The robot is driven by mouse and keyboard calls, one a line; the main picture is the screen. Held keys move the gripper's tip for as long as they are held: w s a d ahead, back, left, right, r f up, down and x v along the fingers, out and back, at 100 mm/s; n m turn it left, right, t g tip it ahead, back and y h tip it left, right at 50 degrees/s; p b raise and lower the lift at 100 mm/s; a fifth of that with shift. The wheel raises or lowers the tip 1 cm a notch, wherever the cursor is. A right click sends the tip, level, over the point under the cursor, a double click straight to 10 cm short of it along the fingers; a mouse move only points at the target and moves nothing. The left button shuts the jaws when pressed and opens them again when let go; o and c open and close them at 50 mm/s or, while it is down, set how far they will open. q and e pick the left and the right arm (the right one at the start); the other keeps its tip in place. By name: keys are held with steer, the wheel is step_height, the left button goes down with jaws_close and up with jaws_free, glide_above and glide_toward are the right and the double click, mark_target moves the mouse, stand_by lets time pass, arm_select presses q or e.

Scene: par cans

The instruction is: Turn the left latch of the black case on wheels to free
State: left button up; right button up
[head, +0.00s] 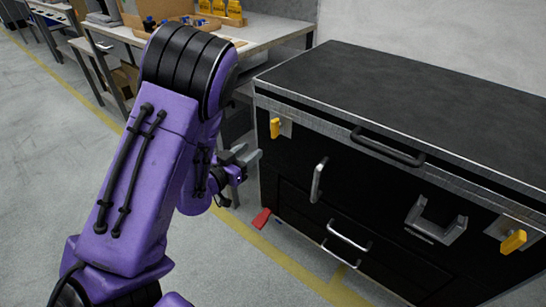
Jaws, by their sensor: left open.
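The black case (430,98) stands at the right, with a dark lid and a metal-edged rim. Its left latch is a yellow handle (275,128) on a small metal plate near the upper left of the front. A second yellow latch (513,241) sits on a plate at the right of the front. My left gripper (254,158) is open and empty, in front of the case's left edge, below and to the left of the left latch and apart from it in the picture. The case's wheels are hidden or not clear. My right gripper is not in view.
The case front carries a black lid handle (387,147), several metal handles and a grey bracket (436,219). A red pedal-like piece (261,219) lies low by its left corner. A workbench (265,32) with boxes and bottles stands behind. Floor at left is clear.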

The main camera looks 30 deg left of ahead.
mark_target(272, 129)
arm_select(q)
steer(key=shift+m+t+h, duration=0.3)
steer(key=shift+t, duration=0.2)
steer(key=w, duration=0.3)
steer(key=w+r, duration=0.1)
steer(key=w, duration=0.7)
steer(key=shift+d+r, duration=0.25)
steer(key=shift+r, duration=0.05)
steer(key=shift+s, duration=0.1)
jaws_close()
